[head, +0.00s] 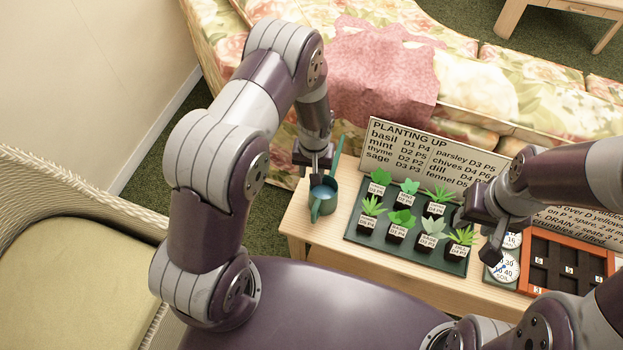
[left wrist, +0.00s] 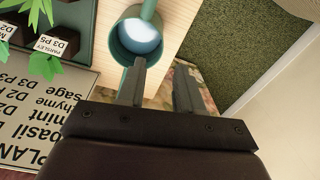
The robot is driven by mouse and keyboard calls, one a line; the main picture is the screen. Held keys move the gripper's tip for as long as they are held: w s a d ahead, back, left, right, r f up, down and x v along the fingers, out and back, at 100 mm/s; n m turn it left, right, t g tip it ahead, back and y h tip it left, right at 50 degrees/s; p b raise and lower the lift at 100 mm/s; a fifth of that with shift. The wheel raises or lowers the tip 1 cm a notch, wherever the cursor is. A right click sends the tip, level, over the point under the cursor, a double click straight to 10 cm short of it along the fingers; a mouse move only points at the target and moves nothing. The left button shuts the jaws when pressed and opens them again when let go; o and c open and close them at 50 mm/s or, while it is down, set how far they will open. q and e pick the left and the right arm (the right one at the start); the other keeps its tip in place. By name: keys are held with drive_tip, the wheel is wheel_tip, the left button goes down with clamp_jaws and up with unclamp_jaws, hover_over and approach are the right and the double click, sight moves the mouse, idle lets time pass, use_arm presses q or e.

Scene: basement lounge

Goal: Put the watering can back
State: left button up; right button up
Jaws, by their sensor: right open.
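The watering can (head: 323,207) is a small dark green can with pale blue water inside and a long spout. It stands upright on the left end of the wooden table (head: 297,222). In the left wrist view the watering can (left wrist: 121,52) is just beyond one fingertip. My left gripper (head: 318,178) points down at the can's far side; its fingers (left wrist: 159,70) are apart with nothing seen between them. Whether a finger touches the rim I cannot tell. My right gripper (head: 491,236) is open and empty, above the table right of the plants.
A dark green tray (head: 364,244) of several labelled potted plants is right of the can. A planting sign (head: 415,143) stands behind it. An orange-red compartment tray (head: 527,262) and round labelled discs (head: 505,264) lie to the right. A floral sofa (head: 480,95) is behind, a wicker chair (head: 75,235) at left.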

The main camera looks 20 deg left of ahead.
use_arm(q)
wheel_tip(320, 180, up, 13)
drive_tip(key=s+a, duration=0.1)
drive_tip(key=s, duration=0.2)
drive_tip(key=s+a+r+m+t, duration=0.1)
drive_tip(key=s+r+m, duration=0.1)
drive_tip(key=s+r, duration=0.7)
drive_tip(key=shift+s+a, duration=0.25)
drive_tip(key=shift+s, duration=0.4)
drive_tip(key=shift+s, duration=0.1)
